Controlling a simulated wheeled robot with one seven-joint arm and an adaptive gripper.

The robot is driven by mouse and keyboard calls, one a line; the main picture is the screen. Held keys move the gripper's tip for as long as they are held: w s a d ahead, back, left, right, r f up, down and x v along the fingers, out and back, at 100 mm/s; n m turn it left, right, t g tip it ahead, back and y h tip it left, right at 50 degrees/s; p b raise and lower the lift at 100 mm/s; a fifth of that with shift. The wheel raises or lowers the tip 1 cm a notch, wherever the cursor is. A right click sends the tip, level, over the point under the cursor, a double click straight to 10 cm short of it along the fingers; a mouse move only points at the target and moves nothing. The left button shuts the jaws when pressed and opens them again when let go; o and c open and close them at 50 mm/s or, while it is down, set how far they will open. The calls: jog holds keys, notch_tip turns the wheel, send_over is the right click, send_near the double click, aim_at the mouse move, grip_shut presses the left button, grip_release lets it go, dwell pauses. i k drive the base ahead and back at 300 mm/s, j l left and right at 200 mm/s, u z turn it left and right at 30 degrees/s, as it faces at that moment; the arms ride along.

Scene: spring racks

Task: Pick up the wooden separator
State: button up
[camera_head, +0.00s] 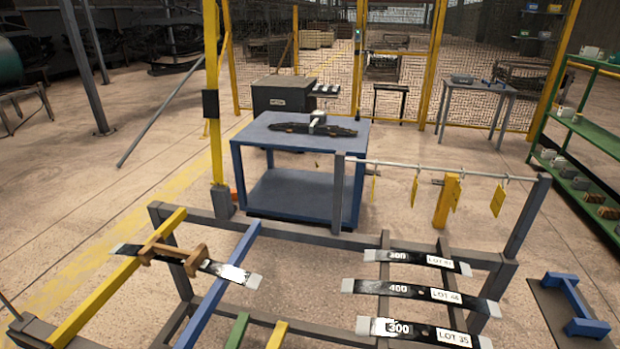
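The wooden separator (172,250) is a brown, H-like wooden piece with two upright ends joined by a crossbar. It sits at the left of the front rack, over a dark spring leaf (226,270) with pale ends. The leaf lies across a yellow bar (112,282) and a blue bar (222,282) of the rack. The separator's underside is partly hidden. My gripper is not in view.
Several labelled dark leaves, one of them (416,290), lie on the rack's right side. A rail (450,172) with hanging yellow tags stands behind them. A blue table (260,136) bears a spring assembly (312,128). Green shelves (596,128) stand at right.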

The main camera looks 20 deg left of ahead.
aim_at(195, 258)
jog(key=u, duration=1.7)
jog(key=k+j, duration=0.1)
jog(key=j, duration=0.2)
jog(key=j+z, duration=0.25)
jog(key=j, duration=0.45)
jog(key=j+z, duration=0.25)
jog(key=j, duration=0.45)
jog(key=i+j+z, duration=0.45)
jog(key=i+j, duration=0.5)
